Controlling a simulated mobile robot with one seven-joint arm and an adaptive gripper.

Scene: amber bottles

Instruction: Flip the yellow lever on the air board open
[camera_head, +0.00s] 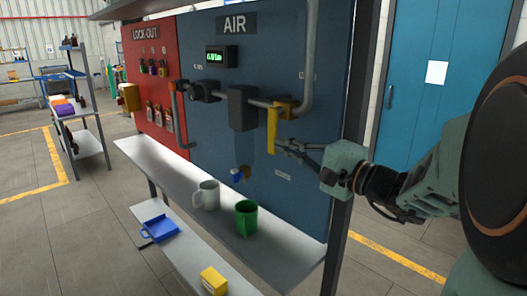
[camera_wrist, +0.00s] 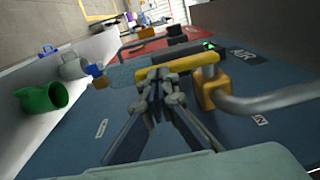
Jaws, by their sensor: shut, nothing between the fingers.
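The blue air board (camera_head: 207,135) carries a grey pipe with a yellow valve block and a yellow lever (camera_head: 272,130). In the head view the lever hangs straight down from the valve, across the pipe's line. My gripper (camera_head: 281,146) is shut and empty, its fingertips close beside the lever's lower part on the right. In the wrist view the fingertips (camera_wrist: 160,74) reach the lever (camera_wrist: 183,66); I cannot tell whether they touch it. The digital gauge (camera_head: 221,57) glows green above the pipe.
A grey shelf (camera_head: 180,184) below the board holds a white mug (camera_head: 206,195) and a green mug (camera_head: 246,218). A lower shelf bears a blue tray (camera_head: 159,229) and a yellow box (camera_head: 214,280). The red lock-out board (camera_head: 143,95) stands left. A dark post edges the board at right.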

